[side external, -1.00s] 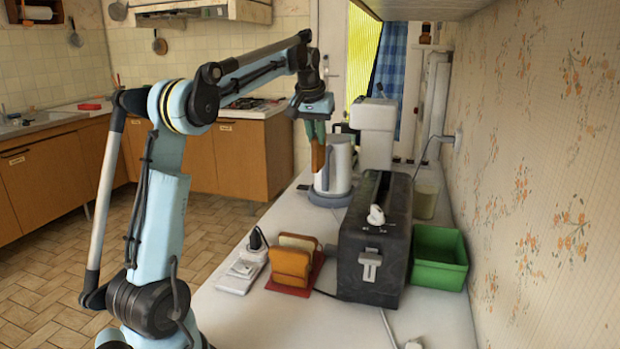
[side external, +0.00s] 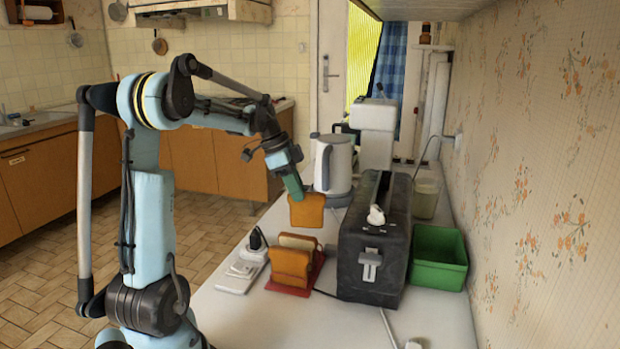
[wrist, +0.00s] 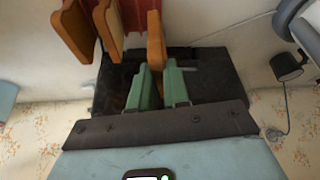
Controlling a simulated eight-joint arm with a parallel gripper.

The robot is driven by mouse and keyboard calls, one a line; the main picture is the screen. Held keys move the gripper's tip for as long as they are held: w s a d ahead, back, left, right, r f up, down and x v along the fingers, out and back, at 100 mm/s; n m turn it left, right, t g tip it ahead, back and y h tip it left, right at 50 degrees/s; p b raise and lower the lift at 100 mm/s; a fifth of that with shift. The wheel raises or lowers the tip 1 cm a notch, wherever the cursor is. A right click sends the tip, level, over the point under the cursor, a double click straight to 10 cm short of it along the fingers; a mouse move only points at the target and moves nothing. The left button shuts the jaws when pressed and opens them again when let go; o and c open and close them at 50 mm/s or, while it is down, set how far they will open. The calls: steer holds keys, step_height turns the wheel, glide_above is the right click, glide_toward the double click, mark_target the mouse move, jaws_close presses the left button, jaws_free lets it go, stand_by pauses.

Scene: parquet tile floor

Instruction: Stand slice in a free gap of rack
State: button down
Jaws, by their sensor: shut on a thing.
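My gripper (side external: 296,192) is shut on a brown bread slice (side external: 307,211). The slice hangs in the air behind and slightly above the rack, clear of it. In the wrist view the slice (wrist: 156,40) shows edge-on between my green fingers (wrist: 159,86). The red rack (side external: 288,291) stands on the counter with a brown slice (side external: 290,268) in front and a paler-faced slice (side external: 298,241) behind, both upright. In the wrist view the rack (wrist: 133,12) and its slices are at the top left, beside the held slice. Their lower parts and the gaps are partly hidden.
A black toaster (side external: 358,245) stands close to the right of the rack. A white power strip (side external: 240,272) with a plug lies to its left. A kettle (side external: 333,165) stands behind. A green bin (side external: 438,258) is at the right. The front counter is mostly clear.

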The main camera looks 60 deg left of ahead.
mark_target(294, 209)
steer(key=shift+s+d+f+m+g+h, duration=0.3)
steer(key=shift+s+d+f+m, duration=0.2)
steer(key=shift+m, duration=0.5)
steer(key=shift+f, duration=2.05)
steer(key=c, duration=1)
jaws_free()
steer(key=shift+c, duration=0.2)
